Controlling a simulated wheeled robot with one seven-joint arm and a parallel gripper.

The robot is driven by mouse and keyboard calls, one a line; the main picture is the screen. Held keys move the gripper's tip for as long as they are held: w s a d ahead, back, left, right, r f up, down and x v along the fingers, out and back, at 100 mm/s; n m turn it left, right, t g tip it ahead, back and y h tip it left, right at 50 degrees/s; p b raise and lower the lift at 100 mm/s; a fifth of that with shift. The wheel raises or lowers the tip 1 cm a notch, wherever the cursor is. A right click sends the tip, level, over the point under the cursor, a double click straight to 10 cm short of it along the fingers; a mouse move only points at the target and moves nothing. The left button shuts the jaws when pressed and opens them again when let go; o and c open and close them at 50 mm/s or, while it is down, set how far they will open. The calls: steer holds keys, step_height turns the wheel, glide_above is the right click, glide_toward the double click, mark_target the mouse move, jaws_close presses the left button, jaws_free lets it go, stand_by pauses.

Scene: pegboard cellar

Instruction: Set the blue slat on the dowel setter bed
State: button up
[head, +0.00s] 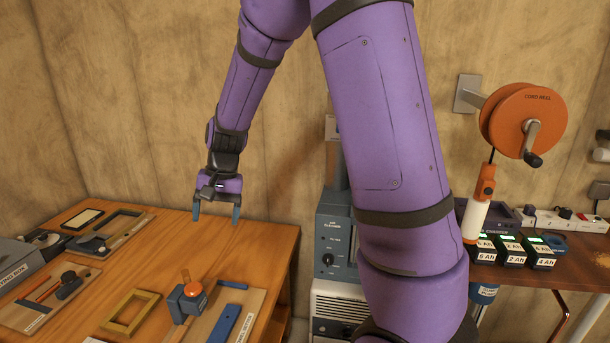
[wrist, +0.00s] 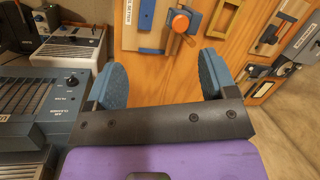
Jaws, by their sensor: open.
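The dowel setter board (head: 256,305) lies at the front right of the wooden bench, with a label along its right side. A long blue slat (head: 223,324) lies flat on it, and shows in the wrist view (wrist: 147,14). A shorter blue bar (head: 233,284) lies crosswise at the board's back end, also in the wrist view (wrist: 150,51). A dark blue-grey block with an orange knob (head: 193,289) stands left of the slat. My gripper (head: 216,213) points down, open and empty, above the bench's back edge, well behind the board; its blue fingertips show in the wrist view (wrist: 162,78).
A yellow wooden frame (head: 131,312) lies left of the board. Other tool boards (head: 110,233) fill the bench's left side. A grey-blue air cleaner (head: 336,245) stands just right of the bench. The bench's back right part is bare wood.

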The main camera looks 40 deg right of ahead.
steer(key=s+d+r+n+t+h, duration=0.1)
steer(key=s+r+n+t, duration=0.15)
steer(key=s+r, duration=1)
steer(key=s+d+r+n+t+h, duration=0.1)
steer(key=s+r, duration=0.1)
steer(key=s, duration=0.5)
steer(key=s+d+r+n+t+h, duration=0.1)
steer(key=s+r+n, duration=0.1)
steer(key=s, duration=0.4)
steer(key=shift+s+r, duration=0.35)
